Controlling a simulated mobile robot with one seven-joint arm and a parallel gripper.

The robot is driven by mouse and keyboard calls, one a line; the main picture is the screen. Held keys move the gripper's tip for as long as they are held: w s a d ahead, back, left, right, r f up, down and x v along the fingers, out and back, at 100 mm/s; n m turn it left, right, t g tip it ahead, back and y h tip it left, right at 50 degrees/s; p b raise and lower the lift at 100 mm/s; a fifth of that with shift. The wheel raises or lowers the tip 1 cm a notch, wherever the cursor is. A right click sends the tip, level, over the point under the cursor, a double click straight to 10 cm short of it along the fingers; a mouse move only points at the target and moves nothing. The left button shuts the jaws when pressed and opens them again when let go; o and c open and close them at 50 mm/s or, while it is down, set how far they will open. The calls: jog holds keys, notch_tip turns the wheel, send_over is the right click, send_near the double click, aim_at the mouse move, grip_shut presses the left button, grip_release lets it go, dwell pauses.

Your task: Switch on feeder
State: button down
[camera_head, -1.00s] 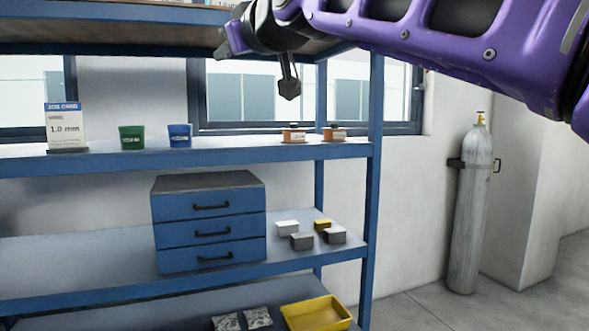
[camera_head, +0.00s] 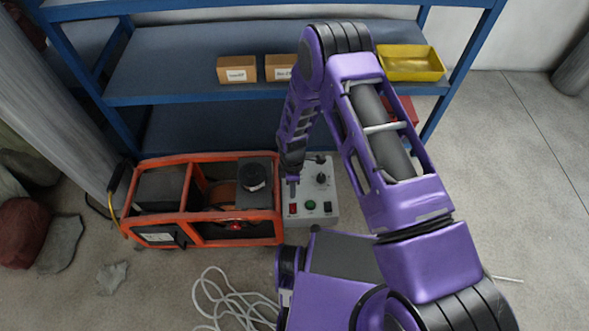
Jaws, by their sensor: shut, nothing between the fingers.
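A light grey control box (camera_head: 318,216) sits on the floor below the shelf. Its top has a red switch (camera_head: 292,209), a green button (camera_head: 311,205), a black switch (camera_head: 328,207) and a dark knob (camera_head: 321,178). An orange-framed machine (camera_head: 235,242) stands directly to its left, with a round black cap on top. No label tells me which of the two is the feeder. My gripper (camera_head: 292,188) points down over the left part of the box, just behind the red switch. It is shut and empty. I cannot tell whether it touches the box.
A blue shelf (camera_head: 180,96) stands behind, with cardboard boxes (camera_head: 237,69) and a yellow tray (camera_head: 410,64). A white cable (camera_head: 235,305) lies coiled on the floor in front. Rocks (camera_head: 60,243) lie at left. The floor at right is clear.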

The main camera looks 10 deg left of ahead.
aim_at(294, 211)
jog(key=f, duration=0.3)
jog(key=f+b, duration=0.1)
jog(key=f, duration=0.2)
jog(key=s+f, duration=0.1)
jog(key=f, duration=0.2)
jog(key=shift+d+f, duration=0.1)
jog(key=shift+f, duration=0.3)
jog(key=shift+d, duration=0.15)
